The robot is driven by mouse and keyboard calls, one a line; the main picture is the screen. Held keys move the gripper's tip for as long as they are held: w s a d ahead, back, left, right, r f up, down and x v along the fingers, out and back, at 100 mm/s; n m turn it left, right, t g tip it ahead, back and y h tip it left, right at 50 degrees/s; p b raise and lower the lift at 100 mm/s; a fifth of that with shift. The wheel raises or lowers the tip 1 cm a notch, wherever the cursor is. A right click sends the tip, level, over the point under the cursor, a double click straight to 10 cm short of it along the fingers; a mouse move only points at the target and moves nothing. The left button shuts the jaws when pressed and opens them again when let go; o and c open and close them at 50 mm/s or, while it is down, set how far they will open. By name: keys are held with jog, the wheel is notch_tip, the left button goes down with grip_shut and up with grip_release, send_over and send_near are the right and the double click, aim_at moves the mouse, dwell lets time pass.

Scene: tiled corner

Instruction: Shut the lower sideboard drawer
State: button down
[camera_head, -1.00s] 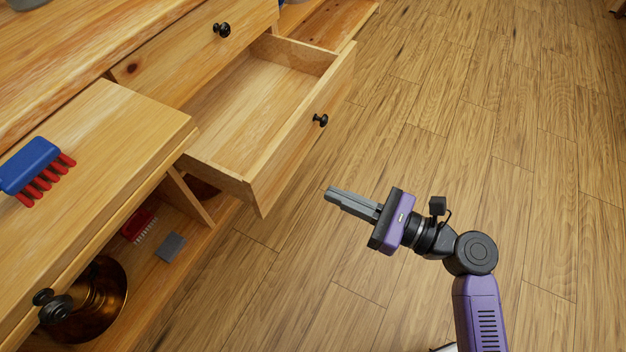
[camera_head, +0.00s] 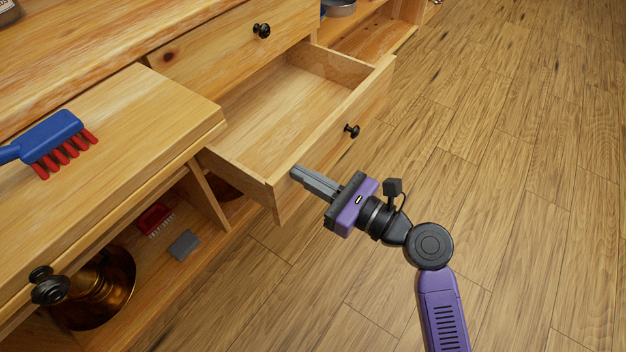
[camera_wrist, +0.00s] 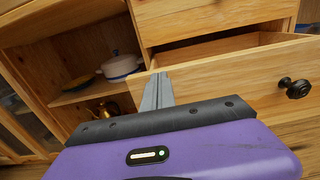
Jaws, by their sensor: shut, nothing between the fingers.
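The lower sideboard drawer (camera_head: 262,118) is pulled well open and looks empty. Its front panel carries a black round knob (camera_head: 352,131); the knob also shows in the wrist view (camera_wrist: 294,88). My gripper (camera_head: 294,174) is shut and empty, its fingertips at the near end of the drawer front. In the wrist view the fingers (camera_wrist: 157,80) overlap the left part of the drawer front (camera_wrist: 225,88). I cannot tell whether they touch it. The upper drawer (camera_head: 225,55) above it, with its own black knob, is shut.
A blue brush with red bristles (camera_head: 48,140) lies on the wooden top at the left. Below are open shelves with a brass vessel (camera_head: 108,285), a red brush (camera_head: 154,218) and a grey block (camera_head: 184,245). The wooden floor (camera_head: 480,200) at right is clear.

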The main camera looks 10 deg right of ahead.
jog(key=p+x, duration=0.2)
jog(key=x, duration=2)
jog(key=shift+f, duration=0.1)
